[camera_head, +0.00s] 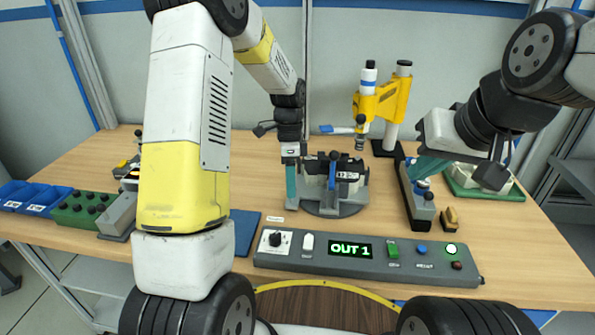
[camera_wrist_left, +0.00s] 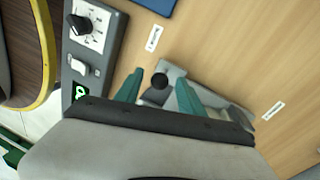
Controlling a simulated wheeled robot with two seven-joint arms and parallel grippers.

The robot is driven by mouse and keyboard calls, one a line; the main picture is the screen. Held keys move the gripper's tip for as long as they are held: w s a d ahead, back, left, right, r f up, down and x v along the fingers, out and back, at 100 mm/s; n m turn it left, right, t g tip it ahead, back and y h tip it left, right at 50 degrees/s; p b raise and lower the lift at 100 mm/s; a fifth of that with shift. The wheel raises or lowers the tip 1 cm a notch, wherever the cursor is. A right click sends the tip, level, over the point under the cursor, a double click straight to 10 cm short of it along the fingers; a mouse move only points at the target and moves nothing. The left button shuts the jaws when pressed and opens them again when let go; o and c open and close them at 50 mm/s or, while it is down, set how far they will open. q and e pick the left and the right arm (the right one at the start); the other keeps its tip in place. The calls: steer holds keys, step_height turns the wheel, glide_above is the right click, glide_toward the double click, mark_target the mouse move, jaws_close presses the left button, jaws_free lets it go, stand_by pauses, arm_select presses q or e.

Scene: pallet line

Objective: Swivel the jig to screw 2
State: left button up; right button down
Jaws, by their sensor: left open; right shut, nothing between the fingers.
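The jig (camera_head: 350,192) is a grey and black fixture on a round grey base on the table, right of my left gripper (camera_head: 292,183). My left gripper points down, its teal fingers open. In the left wrist view, a round black knob (camera_wrist_left: 160,81) on a grey arm shows between the spread fingers (camera_wrist_left: 158,92); I cannot tell whether they touch it. Part of the jig is hidden there by the gripper body. My right gripper (camera_head: 426,168) is shut and empty, above a grey block with blue and white tops (camera_head: 421,205). I cannot make out which screw is screw 2.
A control panel (camera_head: 365,267) along the front edge reads "OUT 1" with a green light lit. A yellow screwdriver stand (camera_head: 384,99) is behind the jig. Blue bins (camera_head: 40,199) and a green holder (camera_head: 84,209) are left. A green tray (camera_head: 490,190) is right.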

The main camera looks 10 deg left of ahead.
arm_select(q)
jaws_close()
stand_by(1.3)
